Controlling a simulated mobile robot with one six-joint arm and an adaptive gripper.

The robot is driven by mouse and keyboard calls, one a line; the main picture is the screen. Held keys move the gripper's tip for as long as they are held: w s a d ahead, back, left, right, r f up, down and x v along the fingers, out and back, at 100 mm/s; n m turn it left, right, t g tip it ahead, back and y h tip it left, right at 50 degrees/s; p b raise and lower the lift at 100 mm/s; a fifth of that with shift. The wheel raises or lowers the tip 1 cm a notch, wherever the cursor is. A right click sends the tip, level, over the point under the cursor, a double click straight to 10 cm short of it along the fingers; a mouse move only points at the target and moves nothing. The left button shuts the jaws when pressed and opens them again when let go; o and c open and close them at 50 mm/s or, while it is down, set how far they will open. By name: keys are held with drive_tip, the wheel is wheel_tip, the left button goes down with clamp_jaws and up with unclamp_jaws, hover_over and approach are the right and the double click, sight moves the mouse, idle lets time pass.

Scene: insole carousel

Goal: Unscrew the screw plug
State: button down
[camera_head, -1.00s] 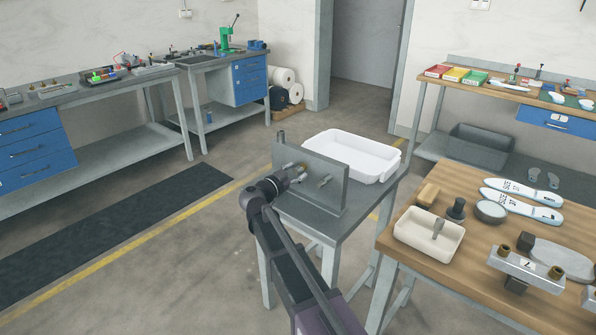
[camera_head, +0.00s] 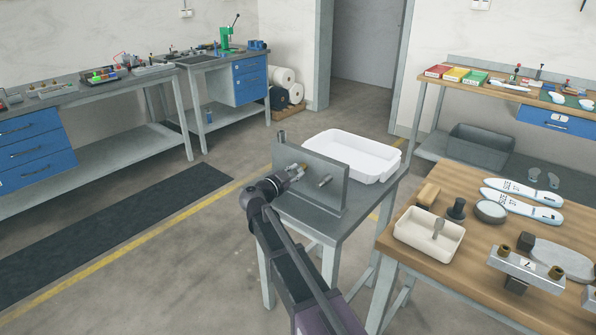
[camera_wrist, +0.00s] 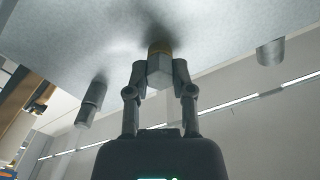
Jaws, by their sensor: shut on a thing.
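The screw plug (camera_wrist: 158,68) shows in the wrist view as a grey hex head with a brass-coloured band behind it, at the face of the grey upright plate (camera_wrist: 215,25). My gripper (camera_wrist: 159,80) is shut on the hex head, one finger on each side. In the head view my gripper (camera_head: 298,171) reaches the left face of the upright plate (camera_head: 330,178); the plug is mostly hidden there by the gripper. I cannot tell how far the plug is threaded in.
Grey pegs stick out of the plate on both sides of the plug, one (camera_wrist: 92,102) left and one (camera_wrist: 270,52) right. A white tray (camera_head: 395,166) stands behind the plate on the small grey table (camera_head: 308,222). A wooden bench (camera_head: 405,250) with a cream tray (camera_head: 428,252) is at right.

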drive_tip(key=shift+n, duration=0.3)
drive_tip(key=n, duration=0.3)
drive_tip(key=shift+n, duration=1.2)
drive_tip(key=shift+n, duration=0.8)
drive_tip(key=n, duration=0.3)
drive_tip(key=shift+n, duration=0.7)
drive_tip(key=shift+n, duration=0.3)
